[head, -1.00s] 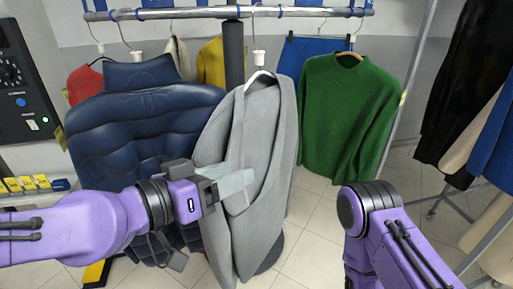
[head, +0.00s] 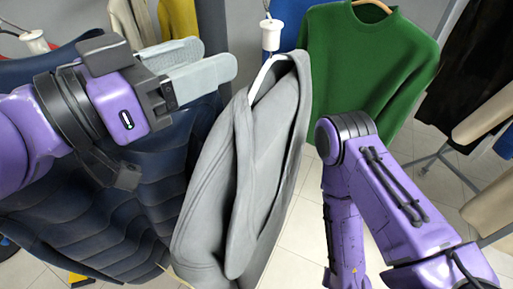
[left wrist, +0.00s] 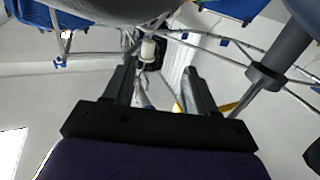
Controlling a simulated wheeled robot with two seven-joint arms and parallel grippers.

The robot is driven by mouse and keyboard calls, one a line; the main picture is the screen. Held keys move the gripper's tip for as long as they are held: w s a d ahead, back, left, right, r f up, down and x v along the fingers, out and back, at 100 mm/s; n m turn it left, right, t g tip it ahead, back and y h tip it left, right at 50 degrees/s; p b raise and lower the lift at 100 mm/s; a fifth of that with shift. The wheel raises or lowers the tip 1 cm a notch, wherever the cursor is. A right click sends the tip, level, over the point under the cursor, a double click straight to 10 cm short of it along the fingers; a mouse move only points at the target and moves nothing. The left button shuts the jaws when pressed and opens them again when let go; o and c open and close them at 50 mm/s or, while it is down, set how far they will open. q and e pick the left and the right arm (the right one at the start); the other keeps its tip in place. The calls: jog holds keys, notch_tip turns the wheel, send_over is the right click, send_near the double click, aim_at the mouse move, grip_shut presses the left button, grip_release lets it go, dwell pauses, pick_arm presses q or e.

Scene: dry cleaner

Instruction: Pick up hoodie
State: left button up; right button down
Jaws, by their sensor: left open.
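The grey hoodie (head: 235,200) hangs on a white hanger (head: 267,70) in the middle of the head view, with a white block (head: 271,35) on the hanger's stem. My left gripper (head: 224,62) is open and empty, up and left of the hoodie's collar, its fingers pointing right toward the hanger. I see no contact with the garment. In the left wrist view a white block (left wrist: 147,50) shows beyond the open fingers (left wrist: 160,78), and a grey rounded surface fills the top edge. My right gripper is out of view.
A dark blue quilted garment (head: 150,215) hangs at left, behind my left arm. A green sweater (head: 365,60) hangs behind the hoodie to the right. Yellow clothing (head: 178,20) hangs at the back. Dark and beige clothes are at far right. Tiled floor (head: 305,235) shows between.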

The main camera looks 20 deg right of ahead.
aim_at(265, 35)
pick_arm(q)
jog(key=d, duration=0.1)
jog(key=d+p, duration=0.1)
jog(key=d, duration=0.1)
jog(key=d+r, duration=0.1)
jog(key=d, duration=0.1)
jog(key=shift+w+p, duration=0.1)
jog(key=shift+p, duration=0.25)
jog(key=p+x, duration=0.1)
jog(key=x, duration=0.1)
jog(key=p+x, duration=0.1)
jog(key=x, duration=0.1)
jog(key=shift+w+r, duration=0.15)
jog(key=shift+w, duration=0.2)
jog(key=shift+d+p, duration=0.3)
jog(key=shift+d, duration=0.15)
jog(key=shift+s+d, duration=0.1)
jog(key=shift+d, duration=0.05)
grip_shut()
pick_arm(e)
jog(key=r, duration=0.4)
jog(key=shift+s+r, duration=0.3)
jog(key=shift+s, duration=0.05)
